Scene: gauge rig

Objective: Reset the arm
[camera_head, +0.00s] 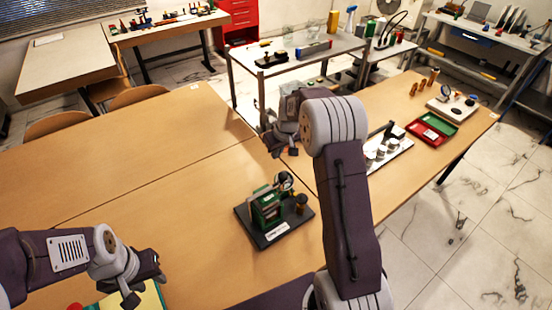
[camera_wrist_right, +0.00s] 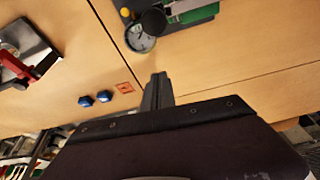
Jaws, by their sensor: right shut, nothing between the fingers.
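My right gripper (camera_head: 280,148) hangs above the table at the centre of the head view, beyond the gauge rig. In the right wrist view its fingers (camera_wrist_right: 157,92) are together, with nothing between them. The gauge rig (camera_head: 268,208), a green block with a round dial on a black base, stands on the table below and apart from the gripper. Its dial (camera_wrist_right: 140,38) also shows at the top of the right wrist view. My left gripper (camera_head: 142,284) is at the lower left, over or beside a yellow-green item (camera_head: 150,298); its opening is unclear.
A red tray (camera_head: 424,136) and green tray (camera_head: 440,122) lie right of my right arm, near a white stand with pale cylinders (camera_head: 378,152). The table's left part (camera_head: 110,165) is clear.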

